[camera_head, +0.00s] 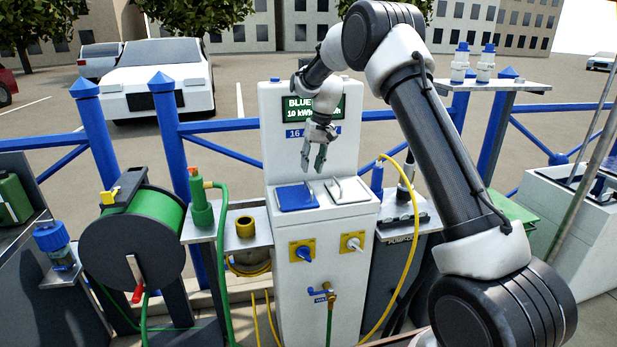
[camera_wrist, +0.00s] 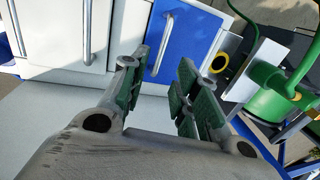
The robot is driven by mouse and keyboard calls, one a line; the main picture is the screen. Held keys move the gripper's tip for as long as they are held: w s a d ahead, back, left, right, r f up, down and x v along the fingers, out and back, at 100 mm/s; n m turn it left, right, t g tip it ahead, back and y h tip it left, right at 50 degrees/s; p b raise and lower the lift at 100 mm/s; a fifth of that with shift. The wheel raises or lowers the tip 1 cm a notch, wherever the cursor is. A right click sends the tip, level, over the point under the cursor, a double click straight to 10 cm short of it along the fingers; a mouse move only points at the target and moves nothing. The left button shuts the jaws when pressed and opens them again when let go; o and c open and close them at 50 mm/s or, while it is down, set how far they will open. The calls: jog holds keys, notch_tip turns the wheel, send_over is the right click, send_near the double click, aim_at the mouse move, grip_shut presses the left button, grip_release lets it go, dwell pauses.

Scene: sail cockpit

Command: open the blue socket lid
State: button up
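The blue socket lid (camera_head: 297,198) lies shut on the sloped top of the white pedestal (camera_head: 325,240), at its left side. It has an upright metal bar handle, which shows clearly on the blue lid in the wrist view (camera_wrist: 195,45). My gripper (camera_head: 314,168) is above and behind the lid in the head view, pointing down, apart from the handle. In the wrist view its green-padded fingers (camera_wrist: 158,90) are spread with nothing between them. The handle is beyond the fingertips, close to the left one in the picture.
A white lid (camera_head: 348,190) with its own handle sits right of the blue one. A display panel (camera_head: 313,108) rises behind. A green nozzle (camera_head: 201,205) stands at left on a shelf. A yellow hose (camera_head: 414,225) hangs to the right, near my arm.

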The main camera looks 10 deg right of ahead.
aim_at(296, 191)
jog(key=f, duration=0.2)
jog(key=a+f, duration=0.1)
jog(key=f, duration=0.2)
jog(key=shift+f, duration=0.15)
jog(key=shift+c, duration=0.3)
grip_shut()
